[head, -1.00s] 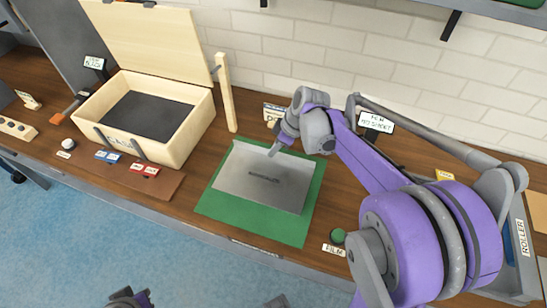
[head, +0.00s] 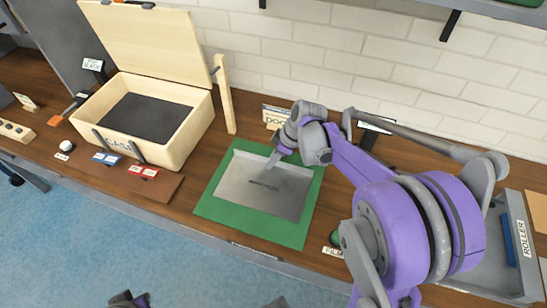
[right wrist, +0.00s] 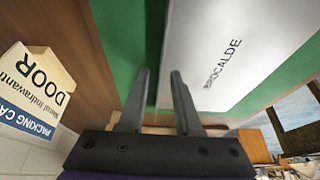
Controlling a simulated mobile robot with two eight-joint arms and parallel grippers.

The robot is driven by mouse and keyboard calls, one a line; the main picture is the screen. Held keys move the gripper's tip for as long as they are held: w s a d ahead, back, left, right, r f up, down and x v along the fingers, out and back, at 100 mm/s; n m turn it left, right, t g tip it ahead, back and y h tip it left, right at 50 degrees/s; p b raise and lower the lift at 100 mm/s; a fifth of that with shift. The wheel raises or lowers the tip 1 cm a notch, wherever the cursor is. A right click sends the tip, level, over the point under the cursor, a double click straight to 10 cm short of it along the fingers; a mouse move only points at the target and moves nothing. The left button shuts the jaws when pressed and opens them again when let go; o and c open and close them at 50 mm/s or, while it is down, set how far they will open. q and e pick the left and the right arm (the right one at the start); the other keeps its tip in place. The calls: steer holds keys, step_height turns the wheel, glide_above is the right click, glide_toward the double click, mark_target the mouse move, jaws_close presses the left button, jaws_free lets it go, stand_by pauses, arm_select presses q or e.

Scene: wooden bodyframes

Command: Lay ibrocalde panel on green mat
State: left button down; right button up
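The ibrocalde panel (head: 240,190) is a pale grey metal sheet with a raised back edge and dark lettering. It lies over the green mat (head: 235,230), with green showing around it. In the right wrist view, the panel (right wrist: 230,30) reads "IBROCALDE" beside the green mat (right wrist: 122,40). My right gripper (head: 273,160) is at the panel's back edge. In the right wrist view the fingers (right wrist: 160,85) stand apart around that edge, with a gap showing. My left gripper does not show; only small purple and dark parts of mine are at the bottom.
An open wooden case (head: 175,158) with a dark lining stands to the left, beside a wooden post (head: 226,95). Red and blue label blocks lie in front of it. A "DOOR" sign (right wrist: 38,85) stands near the right gripper. A grey roller tray (head: 480,255) is at the right.

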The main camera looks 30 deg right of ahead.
steer(key=shift+r, duration=0.3)
steer(key=p+v, duration=0.1)
steer(key=v, duration=1)
steer(key=s+a+f+m+h, duration=0.1)
steer(key=s+a+f+m, duration=0.1)
steer(key=s+a, duration=0.2)
steer(key=s+a+f+m+t+h, duration=0.1)
steer(key=s+a+f+m, duration=0.2)
steer(key=s, duration=0.3)
steer(key=s+a+f+m+h, duration=0.1)
steer(key=s+a+f+m, duration=0.1)
steer(key=s+a, duration=0.3)
steer(key=shift+s+a+f+m+t, duration=0.3)
steer(key=shift+s+f+m+t, duration=0.1)
steer(key=shift+s+m, duration=0.15)
